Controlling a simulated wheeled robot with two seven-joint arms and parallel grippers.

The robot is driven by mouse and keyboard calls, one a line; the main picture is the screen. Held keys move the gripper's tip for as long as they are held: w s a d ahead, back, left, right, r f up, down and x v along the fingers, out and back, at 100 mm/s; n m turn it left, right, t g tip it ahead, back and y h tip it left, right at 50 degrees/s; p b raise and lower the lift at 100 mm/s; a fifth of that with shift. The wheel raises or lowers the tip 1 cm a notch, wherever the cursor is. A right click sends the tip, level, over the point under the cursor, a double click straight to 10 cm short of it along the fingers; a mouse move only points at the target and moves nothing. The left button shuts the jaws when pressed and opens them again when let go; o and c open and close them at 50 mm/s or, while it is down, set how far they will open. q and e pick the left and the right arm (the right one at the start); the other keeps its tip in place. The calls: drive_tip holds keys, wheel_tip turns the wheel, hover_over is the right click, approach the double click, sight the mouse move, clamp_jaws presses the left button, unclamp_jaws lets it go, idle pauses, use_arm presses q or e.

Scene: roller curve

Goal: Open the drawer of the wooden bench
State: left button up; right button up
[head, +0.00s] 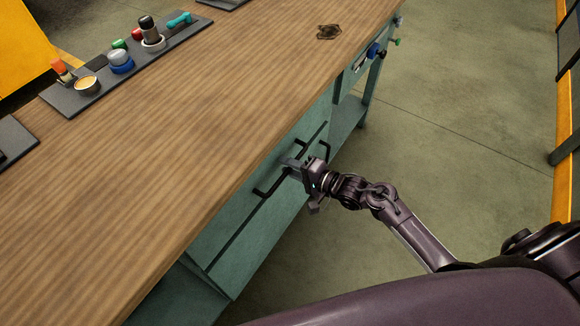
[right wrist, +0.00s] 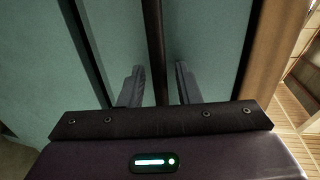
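The wooden bench (head: 180,130) has a brown plank top and a teal body. On its side is a teal drawer front (head: 232,205), which looks closed, with a black bar handle (head: 272,185). My right gripper (head: 291,166) is at this handle and hides part of it. In the right wrist view the handle (right wrist: 154,45) runs upright between the two fingers of my right gripper (right wrist: 159,88), with a gap to each side. The fingers are open and point at the teal front. Contact with the handle cannot be told. My left gripper is not in view.
Tools with coloured handles (head: 376,50) hang at the bench's far end. The green floor (head: 470,140) to the right is clear.

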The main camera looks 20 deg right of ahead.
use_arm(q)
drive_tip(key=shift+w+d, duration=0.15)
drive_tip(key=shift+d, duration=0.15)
use_arm(e)
clamp_jaws()
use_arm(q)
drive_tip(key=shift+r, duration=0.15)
use_arm(e)
drive_tip(key=shift+s, duration=0.1)
